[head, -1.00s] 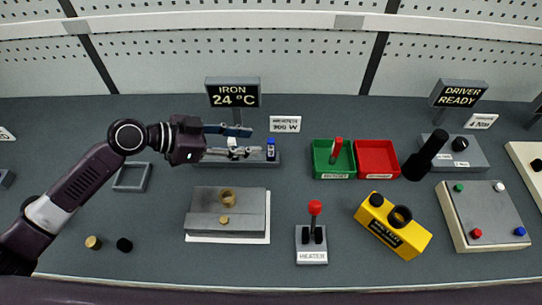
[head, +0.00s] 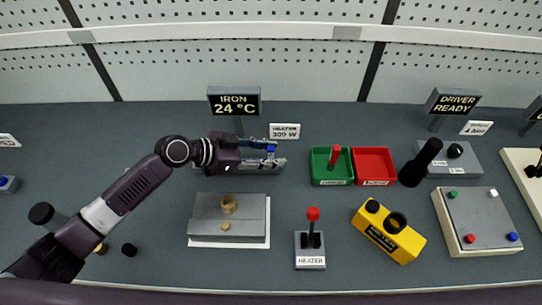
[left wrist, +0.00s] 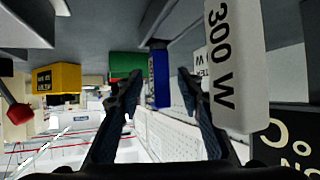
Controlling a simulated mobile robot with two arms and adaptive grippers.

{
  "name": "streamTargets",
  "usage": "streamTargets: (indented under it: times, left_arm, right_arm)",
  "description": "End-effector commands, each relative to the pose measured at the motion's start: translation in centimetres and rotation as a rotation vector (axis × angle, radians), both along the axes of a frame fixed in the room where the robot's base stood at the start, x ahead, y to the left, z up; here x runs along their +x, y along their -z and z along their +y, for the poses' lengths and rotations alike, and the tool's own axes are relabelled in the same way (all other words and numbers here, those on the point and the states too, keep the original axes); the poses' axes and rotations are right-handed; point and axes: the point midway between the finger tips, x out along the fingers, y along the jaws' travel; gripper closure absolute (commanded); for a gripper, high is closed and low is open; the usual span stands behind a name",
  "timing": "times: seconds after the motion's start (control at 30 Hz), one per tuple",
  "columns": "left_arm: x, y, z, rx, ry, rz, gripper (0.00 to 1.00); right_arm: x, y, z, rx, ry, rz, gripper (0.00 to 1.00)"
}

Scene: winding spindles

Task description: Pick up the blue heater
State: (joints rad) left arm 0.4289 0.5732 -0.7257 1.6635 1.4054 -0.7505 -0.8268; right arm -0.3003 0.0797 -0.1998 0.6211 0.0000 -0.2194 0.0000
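The blue heater (head: 271,149) stands on the grey rack under the heater sign; only its top shows in the head view. In the left wrist view the blue heater (left wrist: 159,78) lies between my two fingertips in the picture, with a gap on each side. My left gripper (head: 275,155) is open at the rack, its fingers pointing right. In the left wrist view the gripper (left wrist: 159,75) looks empty. I cannot tell how deep the heater is between the fingers. A white block marked 300 W (left wrist: 222,65) stands close to the right finger. My right gripper is not in view.
The green bin (head: 318,179), with a red-handled item in it, and the red bin (head: 374,181) stand right of the rack. The heater stand (head: 311,262), yellow block (head: 385,245) and grey plate (head: 205,230) are in front. The iron display (head: 234,104) stands behind my gripper.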

Motion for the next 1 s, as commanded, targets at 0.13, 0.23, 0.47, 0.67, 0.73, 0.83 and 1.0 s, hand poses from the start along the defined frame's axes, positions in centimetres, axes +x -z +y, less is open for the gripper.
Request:
streamTargets:
  times: [0.13, 0.23, 0.47, 0.67, 0.73, 0.83, 1.0]
  left_arm:
    - [0.0, 0.0, 0.0, 0.0, 0.0, 0.0, 0.71]
    - [0.0, 0.0, 0.0, 0.0, 0.0, 0.0, 0.82]
    - [0.0, 0.0, 0.0, 0.0, 0.0, 0.0, 1.0]
    - [0.0, 0.0, 0.0, -0.001, 0.0, 0.0, 1.0]
    - [0.0, -0.1, 0.0, -0.001, 0.0, 0.0, 1.0]
    - [0.0, -0.4, 0.0, -0.001, 0.0, -0.001, 1.0]
    - [0.1, -2.1, 0.0, 0.0, 0.001, -0.007, 1.0]
  right_arm:
    - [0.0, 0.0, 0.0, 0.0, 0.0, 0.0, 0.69]
    - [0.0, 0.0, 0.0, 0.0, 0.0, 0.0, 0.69]
    - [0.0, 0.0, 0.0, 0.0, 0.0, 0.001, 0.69]
    - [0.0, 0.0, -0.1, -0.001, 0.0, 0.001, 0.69]
    - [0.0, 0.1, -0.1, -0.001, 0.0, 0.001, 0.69]
    - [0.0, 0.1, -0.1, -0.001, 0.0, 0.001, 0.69]
    - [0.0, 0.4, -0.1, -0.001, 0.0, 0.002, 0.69]
